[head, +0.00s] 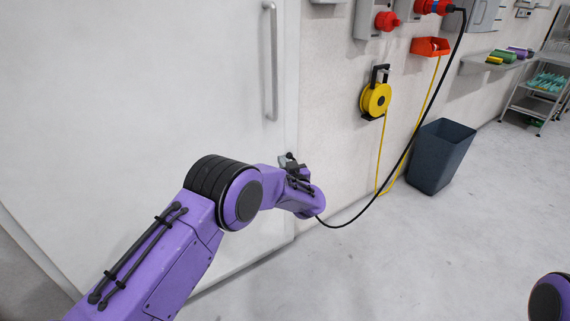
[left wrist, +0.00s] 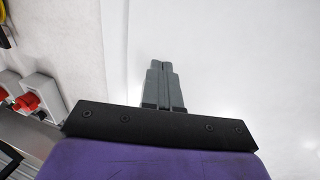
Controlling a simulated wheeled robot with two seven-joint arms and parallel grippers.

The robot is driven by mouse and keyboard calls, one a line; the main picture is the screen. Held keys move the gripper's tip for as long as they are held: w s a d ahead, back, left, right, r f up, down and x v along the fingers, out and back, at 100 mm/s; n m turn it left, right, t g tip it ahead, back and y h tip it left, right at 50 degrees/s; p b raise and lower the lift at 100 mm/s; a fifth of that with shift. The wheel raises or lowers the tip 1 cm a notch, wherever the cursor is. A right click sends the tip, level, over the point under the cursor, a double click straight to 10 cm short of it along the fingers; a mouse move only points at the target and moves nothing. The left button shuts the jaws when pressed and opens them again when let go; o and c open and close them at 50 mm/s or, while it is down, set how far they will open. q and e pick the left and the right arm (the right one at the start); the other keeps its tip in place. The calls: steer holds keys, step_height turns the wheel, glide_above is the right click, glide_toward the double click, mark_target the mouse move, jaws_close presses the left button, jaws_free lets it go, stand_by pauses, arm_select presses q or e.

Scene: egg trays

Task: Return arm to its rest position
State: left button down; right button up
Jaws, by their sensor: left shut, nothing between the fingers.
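My purple left arm (head: 190,245) comes in from the lower left of the head view, bends at a black joint, and reaches toward the white door. My left gripper (head: 290,160) shows small at its end, partly hidden behind the wrist. In the left wrist view the two grey fingers of the left gripper (left wrist: 162,72) lie together, shut and empty, against a plain white surface. A rounded purple and black piece of my right arm (head: 552,298) shows at the lower right edge of the head view. My right gripper is out of view.
A white door (head: 140,90) with a vertical metal handle (head: 271,60) fills the left. A yellow cable reel (head: 375,100) hangs on the wall beside it. A dark bin (head: 440,157) stands on the floor, with a black cable hanging nearby.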

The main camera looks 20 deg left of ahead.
arm_select(q)
steer(key=s+f+m+g+h+p, duration=0.1)
steer(key=s+f+g+h+p, duration=0.35)
steer(key=s+f, duration=1.45)
steer(key=s+a+f+g+h+p, duration=0.1)
steer(key=s+g+h+p, duration=0.3)
steer(key=s, duration=2.9)
steer(key=shift+a+g, duration=0.3)
steer(key=shift+g, duration=0.45)
